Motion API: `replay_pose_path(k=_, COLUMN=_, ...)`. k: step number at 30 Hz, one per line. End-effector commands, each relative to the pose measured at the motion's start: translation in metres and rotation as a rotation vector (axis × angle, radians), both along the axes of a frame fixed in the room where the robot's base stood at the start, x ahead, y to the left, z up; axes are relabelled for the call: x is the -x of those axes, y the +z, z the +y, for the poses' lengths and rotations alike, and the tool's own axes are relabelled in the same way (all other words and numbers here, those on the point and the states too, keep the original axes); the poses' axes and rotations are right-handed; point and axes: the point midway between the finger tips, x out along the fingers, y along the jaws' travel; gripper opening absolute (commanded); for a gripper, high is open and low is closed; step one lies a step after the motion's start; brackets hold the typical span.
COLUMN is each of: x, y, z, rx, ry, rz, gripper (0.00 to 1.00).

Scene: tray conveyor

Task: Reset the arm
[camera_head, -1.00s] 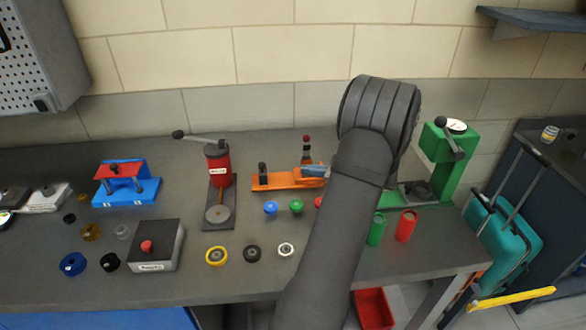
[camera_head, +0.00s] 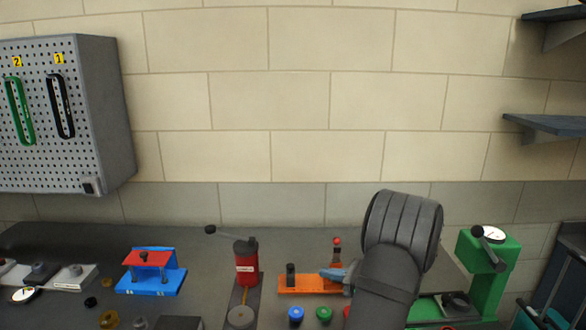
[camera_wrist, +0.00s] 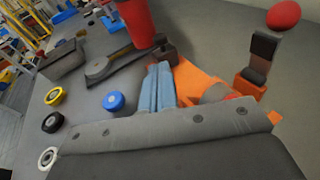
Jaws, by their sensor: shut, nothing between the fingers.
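My gripper (camera_head: 334,274) shows its blue fingers just left of my dark grey wrist, in front of the orange fixture (camera_head: 300,285) on the bench. In the wrist view the two blue fingers (camera_wrist: 158,88) are side by side, shut and empty. Beyond them lies the orange base (camera_wrist: 196,82) of the fixture. Its black-and-orange post with a red knob (camera_wrist: 284,14) stands to the right. I cannot tell whether the fingers touch the fixture. My forearm hides the bench behind and below it.
A red press (camera_head: 246,265) stands left of the fixture, a blue fixture (camera_head: 150,280) farther left. A green press (camera_head: 490,265) stands right of my arm. Blue (camera_head: 296,315) and green (camera_head: 325,314) caps lie in front. A pegboard cabinet (camera_head: 60,110) and shelves (camera_head: 555,125) are above.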

Motion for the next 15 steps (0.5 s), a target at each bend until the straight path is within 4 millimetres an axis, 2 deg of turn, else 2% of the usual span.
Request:
replay_pose_path(k=3, x=-0.011, y=-0.004, z=0.023, rx=0.0, ry=0.004, rz=0.001, gripper=0.0)
replay_pose_path(k=9, x=-0.027, y=-0.01, z=0.055, rx=0.0, ry=0.003, rz=0.0, gripper=0.0)
replay_pose_path(k=15, x=-0.038, y=-0.015, z=0.076, rx=0.0, ry=0.002, rz=0.0, gripper=0.0)
